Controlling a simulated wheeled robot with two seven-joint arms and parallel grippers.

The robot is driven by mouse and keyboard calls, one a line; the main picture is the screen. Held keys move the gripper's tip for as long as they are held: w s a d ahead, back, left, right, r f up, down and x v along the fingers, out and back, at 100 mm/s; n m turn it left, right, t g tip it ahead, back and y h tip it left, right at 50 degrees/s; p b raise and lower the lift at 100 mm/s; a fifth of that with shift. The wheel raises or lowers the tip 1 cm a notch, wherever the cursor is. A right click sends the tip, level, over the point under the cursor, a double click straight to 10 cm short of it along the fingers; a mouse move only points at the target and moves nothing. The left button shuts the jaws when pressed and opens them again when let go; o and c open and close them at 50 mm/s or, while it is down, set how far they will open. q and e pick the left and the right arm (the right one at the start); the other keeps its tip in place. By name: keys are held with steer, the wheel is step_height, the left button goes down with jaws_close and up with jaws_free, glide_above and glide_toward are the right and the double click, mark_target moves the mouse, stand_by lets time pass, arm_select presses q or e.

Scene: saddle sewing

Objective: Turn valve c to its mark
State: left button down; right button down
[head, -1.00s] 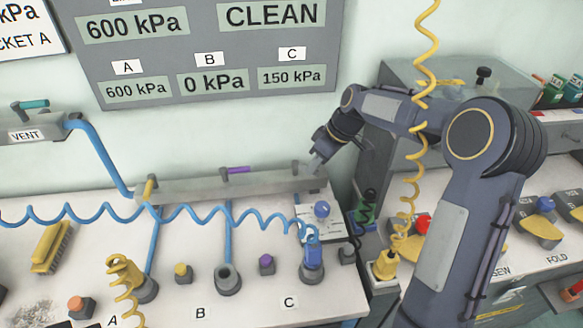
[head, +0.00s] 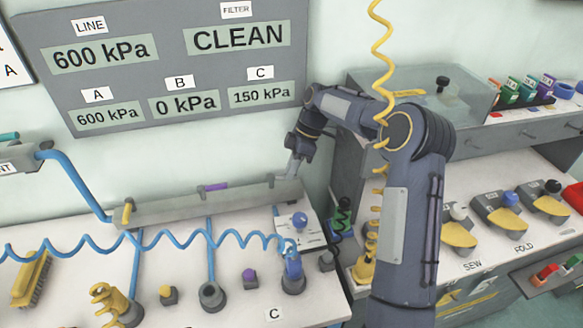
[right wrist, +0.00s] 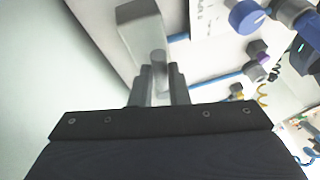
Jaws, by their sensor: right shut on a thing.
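The grey manifold bar (head: 240,200) runs along the back of the white bench. It has a yellow lever (head: 128,211) on the left and a purple lever (head: 213,187) in the middle. My right gripper (head: 292,170) is at the bar's right end, pointing down. In the right wrist view its fingers (right wrist: 158,85) are shut on a grey handle (right wrist: 158,62) at the end of the bar (right wrist: 142,25), apparently valve c. Its mark cannot be made out. The C display (head: 260,94) reads 150 kPa. My left gripper is not in view.
A blue knob (head: 300,220) on a white plate stands just in front of the bar's right end. A coiled blue hose (head: 150,240) crosses the bench. A coiled yellow hose (head: 382,60) hangs by my right arm.

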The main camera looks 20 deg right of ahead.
stand_by(0.3)
steer(key=c, duration=1.4)
jaws_free()
step_height(320, 180, up, 3)
steer(key=shift+w+f+b, duration=0.1)
steer(key=shift+b, duration=0.5)
steer(key=s+a+r+b, duration=0.1)
steer(key=s+a+r, duration=0.1)
steer(key=s+r, duration=0.1)
steer(key=s+a+r+b, duration=0.1)
steer(key=s+a+r, duration=0.1)
steer(key=s+r, duration=0.2)
steer(key=s+a+r+b, duration=0.1)
steer(key=s+a+r, duration=0.1)
steer(key=s, duration=0.3)
steer(key=shift+s+a+r+b, duration=0.1)
steer(key=shift+s+r+b, duration=0.3)
steer(key=shift+r, duration=0.25)
steer(key=shift+w, duration=0.15)
